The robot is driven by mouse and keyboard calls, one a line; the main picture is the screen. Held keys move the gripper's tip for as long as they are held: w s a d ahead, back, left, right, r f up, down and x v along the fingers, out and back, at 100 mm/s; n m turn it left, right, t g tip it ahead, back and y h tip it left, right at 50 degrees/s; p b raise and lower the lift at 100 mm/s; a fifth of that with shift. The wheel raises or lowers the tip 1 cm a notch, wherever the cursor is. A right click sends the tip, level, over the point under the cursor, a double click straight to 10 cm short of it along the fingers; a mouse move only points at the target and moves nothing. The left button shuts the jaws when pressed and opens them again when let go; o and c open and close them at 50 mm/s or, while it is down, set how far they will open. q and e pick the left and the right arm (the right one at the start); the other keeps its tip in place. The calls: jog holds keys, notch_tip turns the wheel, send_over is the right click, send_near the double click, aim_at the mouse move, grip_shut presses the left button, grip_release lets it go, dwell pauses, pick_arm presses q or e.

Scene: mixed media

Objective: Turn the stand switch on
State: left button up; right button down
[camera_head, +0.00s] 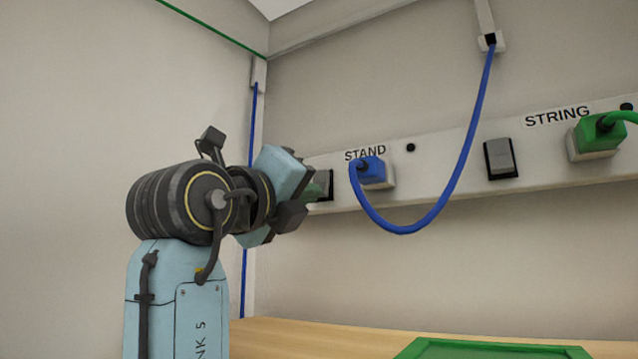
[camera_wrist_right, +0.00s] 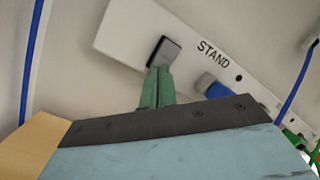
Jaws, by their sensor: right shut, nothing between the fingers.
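The stand switch is a grey rocker in a black frame (camera_head: 326,184), at the left end of the white wall panel, left of the STAND label (camera_head: 365,153). My right gripper (camera_head: 313,190) is in front of it and hides its left part. In the right wrist view the green fingers (camera_wrist_right: 158,82) are together and empty, with their tips at the lower edge of the switch (camera_wrist_right: 163,53). I cannot tell whether they touch it, or which way the rocker is tilted. My left gripper is not in view.
A blue plug (camera_head: 372,170) with a hanging blue cable (camera_head: 440,200) sits right of the switch. Further right are a second switch (camera_head: 500,158) and a green STRING plug (camera_head: 600,133). A green tray (camera_head: 490,349) lies on the wooden table (camera_head: 300,338) below.

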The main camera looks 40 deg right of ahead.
jog(key=shift+w+d, duration=0.15)
jog(key=shift+d, duration=0.2)
dwell(0.3)
jog(key=r+v, duration=0.1)
jog(key=v, duration=0.5)
jog(key=shift+r, duration=0.2)
jog(key=shift+a, duration=0.15)
jog(key=b+v, duration=0.2)
jog(key=v, duration=1.1)
jog(key=shift+b, duration=0.3)
